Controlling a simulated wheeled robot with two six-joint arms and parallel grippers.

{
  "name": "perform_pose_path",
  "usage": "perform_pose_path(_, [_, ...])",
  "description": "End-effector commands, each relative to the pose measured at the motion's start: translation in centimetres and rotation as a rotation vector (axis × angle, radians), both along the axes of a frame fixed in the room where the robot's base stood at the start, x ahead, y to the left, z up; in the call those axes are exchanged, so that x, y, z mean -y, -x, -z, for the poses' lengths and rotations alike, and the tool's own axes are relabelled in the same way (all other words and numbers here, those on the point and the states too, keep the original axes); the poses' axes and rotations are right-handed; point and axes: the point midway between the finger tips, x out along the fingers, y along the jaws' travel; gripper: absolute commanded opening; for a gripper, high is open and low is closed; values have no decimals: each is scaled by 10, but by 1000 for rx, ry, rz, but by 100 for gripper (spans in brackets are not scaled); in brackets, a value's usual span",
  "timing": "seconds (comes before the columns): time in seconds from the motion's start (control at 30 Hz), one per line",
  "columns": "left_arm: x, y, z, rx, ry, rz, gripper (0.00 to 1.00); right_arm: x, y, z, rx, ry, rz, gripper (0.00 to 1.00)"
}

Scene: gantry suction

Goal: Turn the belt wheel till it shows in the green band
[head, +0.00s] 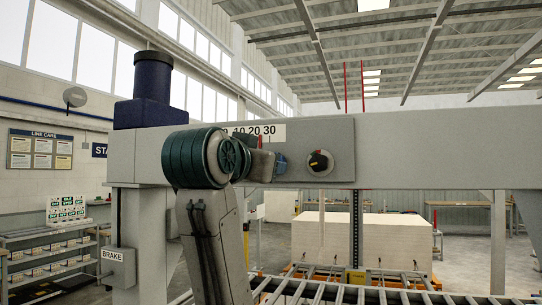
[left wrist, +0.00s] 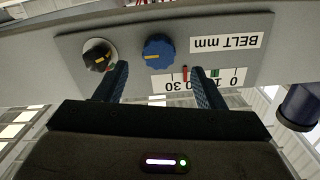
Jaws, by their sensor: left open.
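The blue belt wheel (left wrist: 159,47), with a small yellow mark, is on the grey panel in the left wrist view, which shows the panel upside down. The BELT mm scale (left wrist: 238,77) is beside it. A red pointer (left wrist: 185,73) stands left of a green band (left wrist: 214,74) there, outside the visible part; a finger covers some of the scale. My left gripper (left wrist: 158,72) is open, its fingers apart in front of the panel, with the wheel showing beyond the gap. I cannot tell whether they touch anything. In the head view my arm hides the wheel. My right gripper is not in view.
A black knob with an orange mark (head: 320,162) sits close beside the wheel, near one finger. A dark blue motor (head: 152,83) stands on the grey beam (head: 430,150). A BRAKE box (head: 118,267) is at left.

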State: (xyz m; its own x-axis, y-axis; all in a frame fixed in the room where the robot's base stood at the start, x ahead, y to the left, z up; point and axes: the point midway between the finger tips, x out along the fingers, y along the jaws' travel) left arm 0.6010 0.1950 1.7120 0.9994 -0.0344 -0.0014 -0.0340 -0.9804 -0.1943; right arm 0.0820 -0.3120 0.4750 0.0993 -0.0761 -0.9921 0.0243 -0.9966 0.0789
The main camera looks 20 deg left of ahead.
Motion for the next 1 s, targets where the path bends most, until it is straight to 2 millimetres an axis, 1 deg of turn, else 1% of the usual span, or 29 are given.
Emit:
perform_pose_path(0.03, [0, -11, -5, -6, 0, 0, 63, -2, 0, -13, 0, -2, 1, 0])
perform_pose_path(0.2, [1, -41, -3, -5, 0, -1, 63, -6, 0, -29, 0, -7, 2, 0])
perform_pose_path(0.3, [2, -53, -3, -2, 0, 0, 63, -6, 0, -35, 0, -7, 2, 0])
perform_pose_path(0.47, [2, -63, -1, -1, 0, -1, 63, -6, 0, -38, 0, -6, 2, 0])
perform_pose_path(0.73, [2, -64, 0, 0, 0, 0, 63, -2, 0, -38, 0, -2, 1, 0])
perform_pose_path(0.77, [2, -64, 0, 0, 0, 0, 59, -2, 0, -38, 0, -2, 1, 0])
perform_pose_path(0.8, [2, -64, 0, 0, 0, 0, 51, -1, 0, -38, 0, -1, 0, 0])
perform_pose_path(0.97, [2, -64, 0, 0, 0, 0, 20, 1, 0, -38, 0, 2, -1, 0])
perform_pose_path(1.0, [2, -64, 0, 0, 0, 0, 18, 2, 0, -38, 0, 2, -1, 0])
